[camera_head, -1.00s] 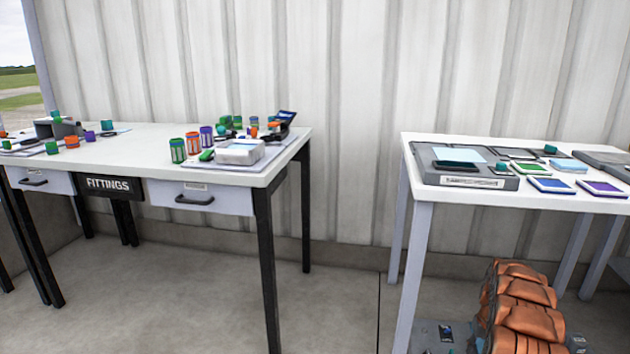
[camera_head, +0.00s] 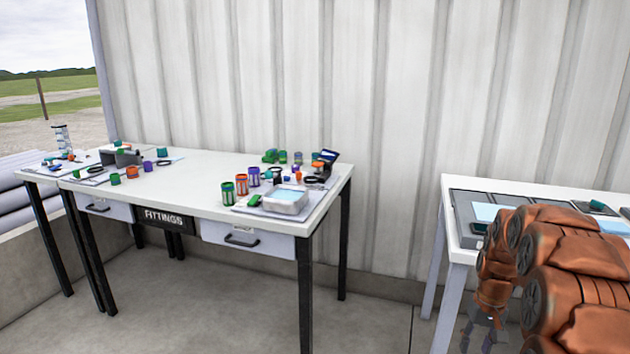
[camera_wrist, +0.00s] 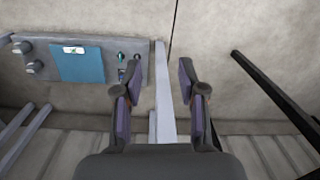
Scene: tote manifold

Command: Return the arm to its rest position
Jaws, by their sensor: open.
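My gripper (camera_wrist: 158,92) is open and empty in the wrist view, its two dark fingers apart. A pale table leg shows behind the gap between them. In the head view my orange arm bends down at the lower right, in front of the right-hand table. My gripper (camera_head: 484,332) hangs low at its end, near the bottom edge and partly hard to make out.
The fittings table (camera_head: 205,205) stands left with cups, a clear box and small parts. The right-hand table (camera_head: 462,243) is partly hidden by my arm. The wrist view shows a grey panel (camera_wrist: 40,50) with a blue square (camera_wrist: 80,64) and a black bar (camera_wrist: 270,95).

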